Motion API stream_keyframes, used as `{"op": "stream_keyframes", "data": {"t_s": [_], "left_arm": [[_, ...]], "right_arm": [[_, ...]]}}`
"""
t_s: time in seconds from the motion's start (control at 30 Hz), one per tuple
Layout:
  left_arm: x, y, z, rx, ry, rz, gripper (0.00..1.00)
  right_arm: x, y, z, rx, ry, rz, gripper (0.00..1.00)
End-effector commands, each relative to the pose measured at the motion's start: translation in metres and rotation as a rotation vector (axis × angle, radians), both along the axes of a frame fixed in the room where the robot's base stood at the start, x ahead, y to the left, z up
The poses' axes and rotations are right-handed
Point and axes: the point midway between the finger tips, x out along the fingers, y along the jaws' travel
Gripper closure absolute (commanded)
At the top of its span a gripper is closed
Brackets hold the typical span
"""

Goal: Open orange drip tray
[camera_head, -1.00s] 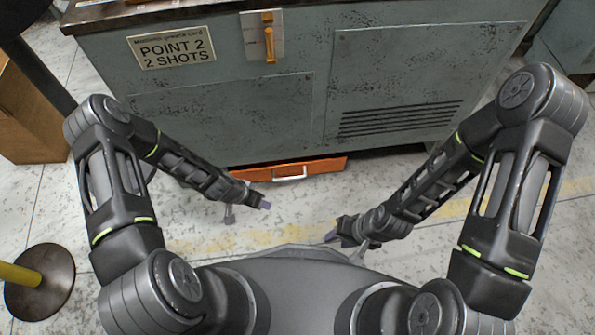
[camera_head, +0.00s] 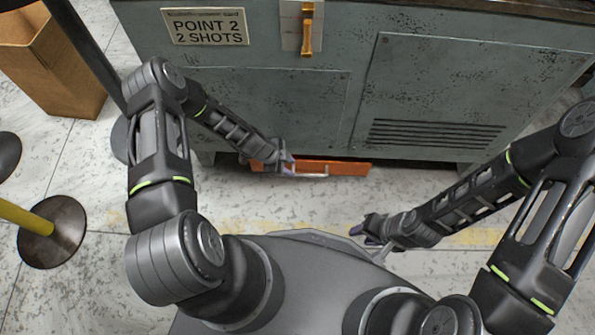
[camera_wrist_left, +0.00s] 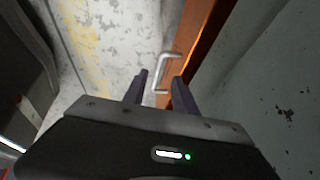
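The orange drip tray (camera_head: 345,169) sits low under the front of the grey-green machine, its front face showing. Its pale metal handle (camera_wrist_left: 166,72) stands out from the front in the left wrist view. My left gripper (camera_head: 291,169) is at the tray's front and hides part of the tray and handle in the head view. In the left wrist view my left gripper (camera_wrist_left: 160,85) has its two fingers apart, with the handle ahead of and between the tips. Contact cannot be told. My right gripper (camera_head: 362,230) is above the floor, away from the tray; its finger gap is unclear.
A cardboard box (camera_head: 60,70) and a post base (camera_head: 52,232) stand at left. The floor before the tray is clear.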

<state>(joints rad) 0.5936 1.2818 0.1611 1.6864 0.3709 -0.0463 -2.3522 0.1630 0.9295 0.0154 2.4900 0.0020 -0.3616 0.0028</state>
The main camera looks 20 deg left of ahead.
Motion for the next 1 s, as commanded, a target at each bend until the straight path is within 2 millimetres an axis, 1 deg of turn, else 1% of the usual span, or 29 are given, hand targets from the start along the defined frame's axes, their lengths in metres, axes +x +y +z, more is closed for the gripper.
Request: {"op": "stream_keyframes", "data": {"t_s": [0.3,0.47,0.6,0.83,0.87,1.0], "left_arm": [[0.011,-0.015,-0.044,0.000,0.001,0.000,0.67],[0.016,-0.022,-0.062,0.001,0.001,0.000,0.67],[0.018,-0.024,-0.067,0.001,0.001,0.001,0.67],[0.018,-0.024,-0.066,0.000,0.000,0.001,0.67],[0.018,-0.024,-0.066,0.000,0.000,0.001,0.68],[0.018,-0.024,-0.066,0.000,0.000,0.001,0.80]], "right_arm": [[0.004,-0.004,-0.018,-0.006,-0.007,-0.010,0.64],[0.006,-0.006,-0.025,-0.010,-0.010,-0.015,0.64],[0.007,-0.007,-0.026,-0.011,-0.011,-0.017,0.64],[0.007,-0.007,-0.025,-0.011,-0.011,-0.017,0.64],[0.007,-0.007,-0.025,-0.011,-0.011,-0.017,0.64],[0.007,-0.007,-0.025,-0.010,-0.012,-0.016,0.64]]}}
